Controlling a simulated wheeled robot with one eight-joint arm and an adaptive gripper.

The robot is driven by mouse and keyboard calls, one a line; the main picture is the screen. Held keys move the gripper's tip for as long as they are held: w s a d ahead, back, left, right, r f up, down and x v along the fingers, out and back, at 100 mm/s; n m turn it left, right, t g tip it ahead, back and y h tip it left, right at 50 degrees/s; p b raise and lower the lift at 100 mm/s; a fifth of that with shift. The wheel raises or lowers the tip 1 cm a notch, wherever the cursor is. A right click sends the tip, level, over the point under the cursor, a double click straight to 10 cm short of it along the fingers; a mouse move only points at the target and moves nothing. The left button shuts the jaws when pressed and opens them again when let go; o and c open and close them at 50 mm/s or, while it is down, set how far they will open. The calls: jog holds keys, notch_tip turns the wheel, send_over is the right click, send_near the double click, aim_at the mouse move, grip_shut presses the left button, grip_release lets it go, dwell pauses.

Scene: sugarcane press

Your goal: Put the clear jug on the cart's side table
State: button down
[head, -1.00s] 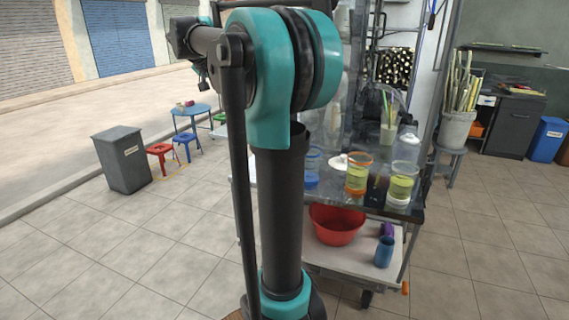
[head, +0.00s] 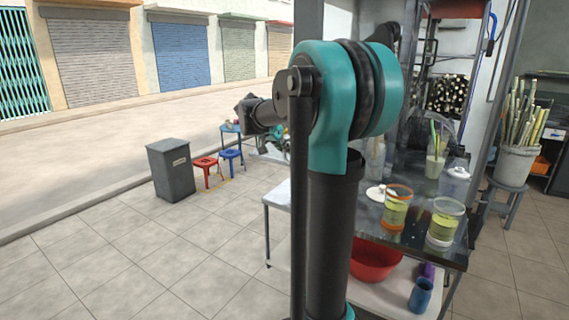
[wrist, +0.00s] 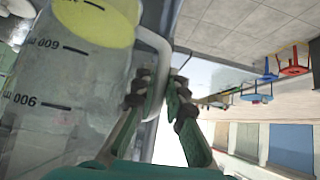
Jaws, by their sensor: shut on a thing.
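The clear jug (wrist: 70,75) fills the left of the wrist view, which is upside down. It has black volume marks and a yellow patch at its base end. My gripper (wrist: 157,88) is shut on the jug's pale handle (wrist: 158,50), one finger each side. In the head view, my arm hides most of the gripper and I cannot make out the jug clearly. The cart's side table (head: 277,195) is a pale, flat top on thin legs, left of the cart, partly behind my arm. Its visible part is bare.
The cart's dark top (head: 375,215) bears an orange-rimmed container (head: 397,209) and a pale-rimmed container (head: 444,224) with yellow-green contents. A red basin (head: 375,262) and a blue cup (head: 420,296) are on the lower shelf. A grey bin (head: 171,170) stands left; floor before it is clear.

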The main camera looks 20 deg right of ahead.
jog(key=shift+f, duration=2.85)
jog(key=c, duration=1.6)
grip_release()
jog(key=v, duration=1.2)
jog(key=s+a+f+n+y, duration=0.2)
jog(key=s+f+n, duration=0.1)
jog(key=s+f, duration=0.6)
jog(key=s+a+f+n+y, duration=0.2)
jog(key=s+a+f+n, duration=0.1)
jog(key=s+f, duration=0.6)
jog(key=s+a+f+n+g+y, duration=0.1)
jog(key=s+a+f+n+y, duration=0.1)
jog(key=s+f, duration=0.7)
jog(key=shift+a+f+n+y, duration=0.1)
jog(key=shift+f+n+y, duration=0.2)
jog(key=shift+f+n, duration=0.35)
jog(key=shift+a+f+n+y, duration=0.15)
jog(key=shift+f+n+y, duration=0.15)
jog(key=shift+f+n, duration=0.4)
jog(key=shift+f, duration=0.1)
